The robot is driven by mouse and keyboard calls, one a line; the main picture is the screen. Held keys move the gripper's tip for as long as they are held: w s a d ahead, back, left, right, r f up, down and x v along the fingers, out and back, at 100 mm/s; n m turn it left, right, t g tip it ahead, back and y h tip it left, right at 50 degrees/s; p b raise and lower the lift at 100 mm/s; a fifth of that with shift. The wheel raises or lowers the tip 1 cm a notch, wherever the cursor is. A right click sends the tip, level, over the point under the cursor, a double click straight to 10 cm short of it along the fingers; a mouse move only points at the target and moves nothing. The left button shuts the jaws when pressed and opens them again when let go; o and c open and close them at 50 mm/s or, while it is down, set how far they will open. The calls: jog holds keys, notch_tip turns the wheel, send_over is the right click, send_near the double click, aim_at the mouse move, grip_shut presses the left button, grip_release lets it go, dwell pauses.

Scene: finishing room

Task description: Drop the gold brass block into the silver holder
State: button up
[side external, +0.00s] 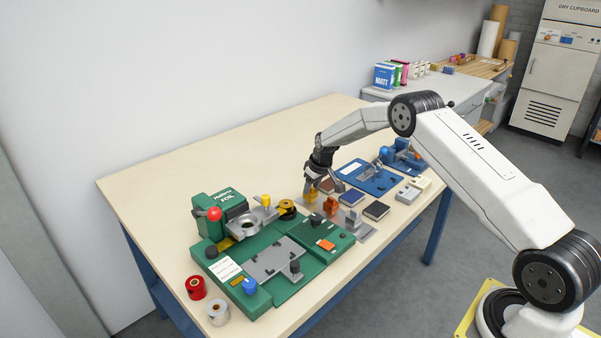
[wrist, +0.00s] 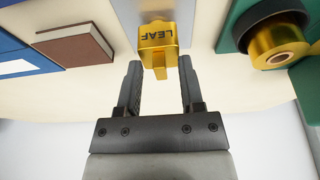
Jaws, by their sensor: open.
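The gold brass block (wrist: 158,36), marked LEAF, stands in the wrist view at the end of a grey metal strip. In the side external view the gold block (side external: 311,196) is small, just under my gripper (side external: 313,180). In the wrist view my gripper (wrist: 160,75) is open, its fingers on either side of the block's narrow near end. I cannot tell whether they touch it.
The green foil machine (side external: 262,262) fills the table's near left. An orange block (side external: 331,205) and a grey block (side external: 352,220) stand beside the gold one. A brown book (wrist: 75,45) and a gold foil roll (wrist: 278,45) flank the strip. The table's back is clear.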

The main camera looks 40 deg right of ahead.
grip_shut()
jog(key=shift+r, duration=3.8)
jog(key=shift+r, duration=0.1)
jog(key=shift+r, duration=0.25)
notch_tip(320, 180, up, 10)
jog(key=s+a+n+y, duration=0.1)
jog(key=a+n, duration=0.4)
jog(key=a, duration=2)
jog(key=shift+s+a+f, duration=0.1)
jog(key=shift+f, duration=1.3)
jog(key=shift+s+a+f, duration=0.1)
jog(key=shift+f, duration=1.3)
